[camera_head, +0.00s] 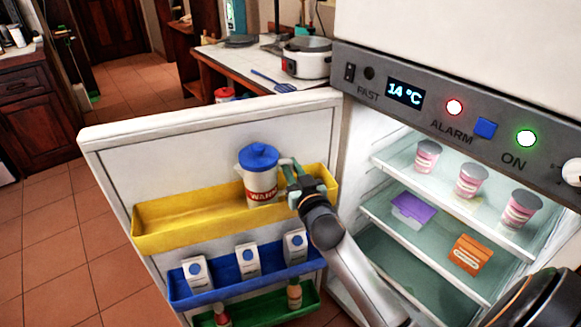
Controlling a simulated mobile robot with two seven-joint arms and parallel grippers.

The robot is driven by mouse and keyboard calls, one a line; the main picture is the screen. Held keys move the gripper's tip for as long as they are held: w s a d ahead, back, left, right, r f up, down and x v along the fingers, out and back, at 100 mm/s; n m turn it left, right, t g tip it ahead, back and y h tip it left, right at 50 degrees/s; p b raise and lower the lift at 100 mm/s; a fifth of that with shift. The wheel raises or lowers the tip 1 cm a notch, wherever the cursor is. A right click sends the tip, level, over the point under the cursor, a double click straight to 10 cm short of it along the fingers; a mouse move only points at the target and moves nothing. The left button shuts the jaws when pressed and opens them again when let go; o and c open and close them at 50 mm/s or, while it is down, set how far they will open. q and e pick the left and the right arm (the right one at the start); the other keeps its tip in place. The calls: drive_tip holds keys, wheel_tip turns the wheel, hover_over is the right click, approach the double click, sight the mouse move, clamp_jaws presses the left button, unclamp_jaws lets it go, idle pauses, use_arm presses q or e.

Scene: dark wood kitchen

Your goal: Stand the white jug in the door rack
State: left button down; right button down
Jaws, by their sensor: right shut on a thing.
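The white jug (261,180) has a blue lid and red lettering low on its side. It is upright at the yellow door rack (180,222), toward the rack's right half. Its lower end lies within the rack's outline; I cannot tell whether it rests on the rack floor. My right gripper (292,180) is shut on the jug's handle, at the jug's right side. The fingers partly hide the handle. My left gripper is not in view.
The fridge door (110,150) stands open. A blue rack (220,287) below holds white cartons, and a green rack (262,311) holds bottles. Fridge shelves at right hold pink tubs (471,180), a purple box (413,209) and an orange box (470,254). The yellow rack's left part is empty.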

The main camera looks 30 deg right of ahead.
drive_tip(key=c, duration=0.8)
unclamp_jaws()
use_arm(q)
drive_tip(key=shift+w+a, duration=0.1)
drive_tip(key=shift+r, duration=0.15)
